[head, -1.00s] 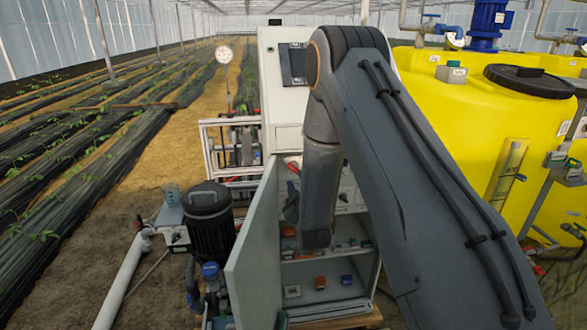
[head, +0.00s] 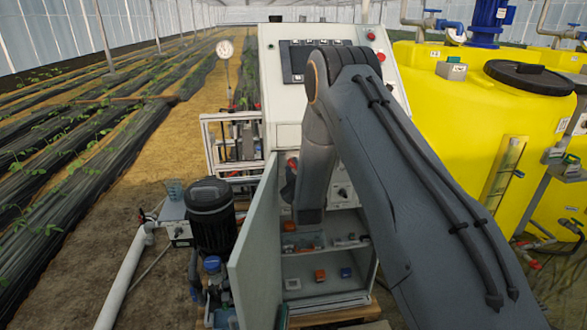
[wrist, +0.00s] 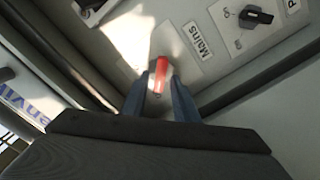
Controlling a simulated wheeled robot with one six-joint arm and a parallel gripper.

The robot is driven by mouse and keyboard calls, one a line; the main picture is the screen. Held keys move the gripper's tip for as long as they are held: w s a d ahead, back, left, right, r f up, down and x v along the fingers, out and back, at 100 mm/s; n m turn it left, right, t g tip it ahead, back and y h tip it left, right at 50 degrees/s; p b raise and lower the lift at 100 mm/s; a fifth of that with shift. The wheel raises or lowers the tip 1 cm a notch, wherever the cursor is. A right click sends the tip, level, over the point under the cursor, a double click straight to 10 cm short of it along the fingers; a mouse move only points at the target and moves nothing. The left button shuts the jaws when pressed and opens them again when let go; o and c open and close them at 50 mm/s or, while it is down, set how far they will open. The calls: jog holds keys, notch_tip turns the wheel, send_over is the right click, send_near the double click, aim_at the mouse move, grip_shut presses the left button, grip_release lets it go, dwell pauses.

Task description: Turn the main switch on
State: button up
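The main switch (wrist: 160,72) is a red lever handle beside a label reading "Mains" in the wrist view. What looks like the same red handle shows in the head view (head: 292,163), at the upper left inside the open cabinet. The two blue-grey fingers of my gripper (wrist: 160,92) stand on either side of the handle. They are apart, with narrow gaps to the handle, and I see no clear grip on it. In the head view my forearm hides most of the gripper. The base of the handle is hard to make out.
The open cabinet door (head: 255,255) stands left of my arm. A black selector knob (wrist: 256,16) sits right of the label. A black pump motor (head: 210,213) stands left of the door, and a yellow tank (head: 465,115) stands at right.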

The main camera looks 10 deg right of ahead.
grip_shut()
jog(key=shift+m+b, duration=0.3)
jog(key=m+b, duration=0.2)
jog(key=shift+d+m, duration=0.1)
jog(key=shift+m, duration=0.3)
jog(key=m+b, duration=0.1)
jog(key=m, duration=0.1)
jog(key=m+b, duration=0.1)
jog(key=m, duration=0.1)
jog(key=shift+d+m+b, duration=0.2)
jog(key=shift+m+b, duration=0.1)
jog(key=shift+b, duration=0.05)
jog(key=m+b, duration=0.1)
jog(key=m, duration=0.2)
jog(key=m+b, duration=0.2)
jog(key=m, duration=0.1)
jog(key=m+b, duration=0.2)
jog(key=m, duration=0.1)
jog(key=shift+d+m, duration=0.3)
jog(key=shift+m, duration=0.3)
